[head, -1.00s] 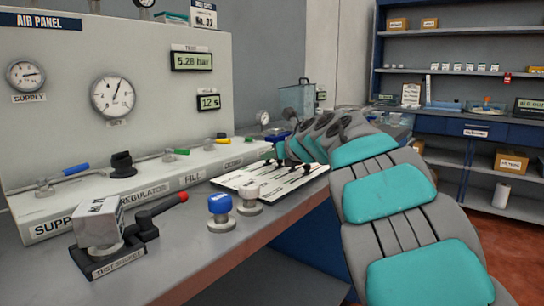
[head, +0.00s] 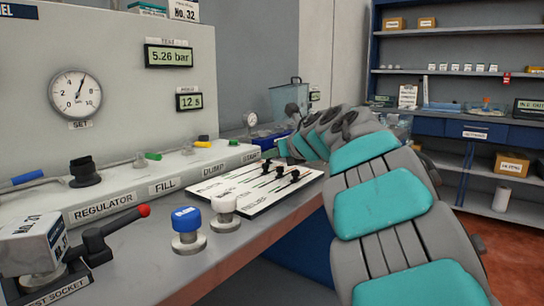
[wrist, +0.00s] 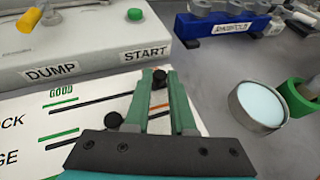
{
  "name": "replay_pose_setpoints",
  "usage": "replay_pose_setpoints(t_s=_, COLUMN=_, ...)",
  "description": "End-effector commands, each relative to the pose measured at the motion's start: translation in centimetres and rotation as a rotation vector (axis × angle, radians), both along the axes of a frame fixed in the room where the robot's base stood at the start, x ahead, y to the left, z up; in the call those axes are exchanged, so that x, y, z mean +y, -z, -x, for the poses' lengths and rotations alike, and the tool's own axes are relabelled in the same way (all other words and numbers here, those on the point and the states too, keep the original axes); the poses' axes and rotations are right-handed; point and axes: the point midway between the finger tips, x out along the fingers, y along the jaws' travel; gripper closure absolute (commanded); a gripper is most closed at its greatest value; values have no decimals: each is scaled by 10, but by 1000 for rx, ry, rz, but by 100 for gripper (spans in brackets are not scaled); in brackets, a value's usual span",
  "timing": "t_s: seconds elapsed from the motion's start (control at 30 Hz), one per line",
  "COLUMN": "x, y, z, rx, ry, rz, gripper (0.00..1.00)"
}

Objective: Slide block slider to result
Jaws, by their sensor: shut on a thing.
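The white slider board (head: 240,192) lies on the bench, with dark slots, green marks and several black knobs. In the wrist view the board (wrist: 25,115) shows a cut-off label ending "OCK", a green "GOOD" mark and an orange mark between my fingers. My gripper (wrist: 158,76) has its two green fingers around a black slider knob (wrist: 159,78), shut on it. Another black knob (wrist: 113,120) stands just left of the fingers. I cannot tell for sure which row the held knob belongs to. In the head view my arm hides part of the board's right side.
The panel ledge with DUMP and START labels (wrist: 95,62) runs behind the board. A blue rack (wrist: 225,25) and a round, pale-blue-topped dish (wrist: 258,105) stand to the right. A blue-topped knob (head: 187,218) and a white-topped knob (head: 224,205) stand left of the board.

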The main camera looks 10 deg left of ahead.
Motion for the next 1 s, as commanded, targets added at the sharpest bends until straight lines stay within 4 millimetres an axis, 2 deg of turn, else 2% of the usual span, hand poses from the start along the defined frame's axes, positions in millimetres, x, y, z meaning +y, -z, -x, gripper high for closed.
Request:
replay_pose_setpoints(t_s=0.23, x=-3, y=-2, z=-2, rx=-4, ry=8, rz=-3, gripper=100)
replay_pose_setpoints(t_s=0.27, x=-3, y=-2, z=-2, rx=-5, ry=8, rz=-4, gripper=77)
replay_pose_setpoints(t_s=0.53, x=-2, y=-1, z=-2, rx=-3, ry=5, rz=-2, gripper=47)
replay_pose_setpoints(t_s=0.83, x=-3, y=-1, z=0, rx=-2, ry=5, rz=-2, gripper=47)
replay_pose_setpoints(t_s=1.0, x=-13, y=-7, z=11, rx=-4, ry=7, rz=-2, gripper=47)
